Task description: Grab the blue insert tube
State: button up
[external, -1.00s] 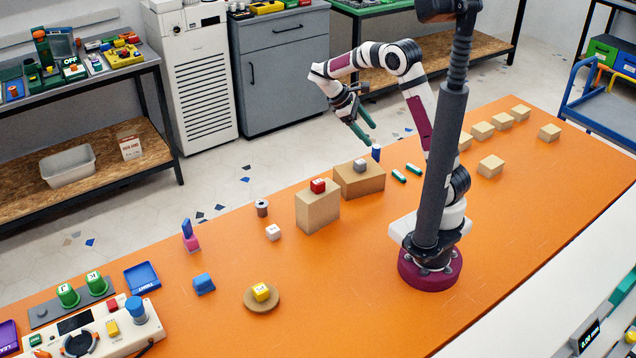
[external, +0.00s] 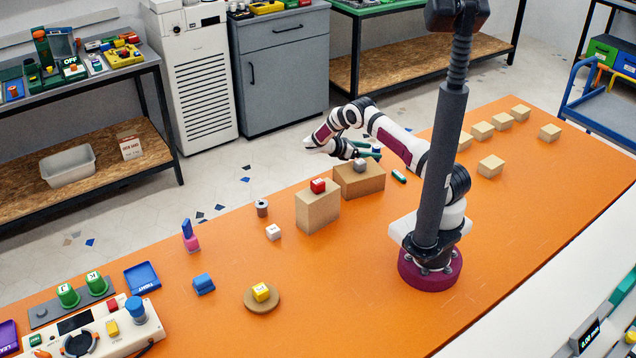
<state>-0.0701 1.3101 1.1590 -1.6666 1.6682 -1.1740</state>
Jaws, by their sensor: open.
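The blue insert tube (external: 376,149) is a small upright blue cylinder near the far edge of the orange table, behind the larger cardboard-coloured block. My gripper (external: 371,149) is low and roughly level, with its dark green fingers pointing right toward the tube. The fingers are open, one on the far side and one on the near side. The tube's top shows at the fingertips. Its lower part is hidden, and I cannot tell whether the fingers touch it.
A green-and-white tube (external: 399,176) lies to the right. Several small tan blocks stand farther right.

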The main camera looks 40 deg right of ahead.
aim_at(376, 151)
jog(key=x, duration=0.3)
jog(key=shift+d+f, duration=0.1)
jog(key=shift+d, duration=0.05)
grip_shut()
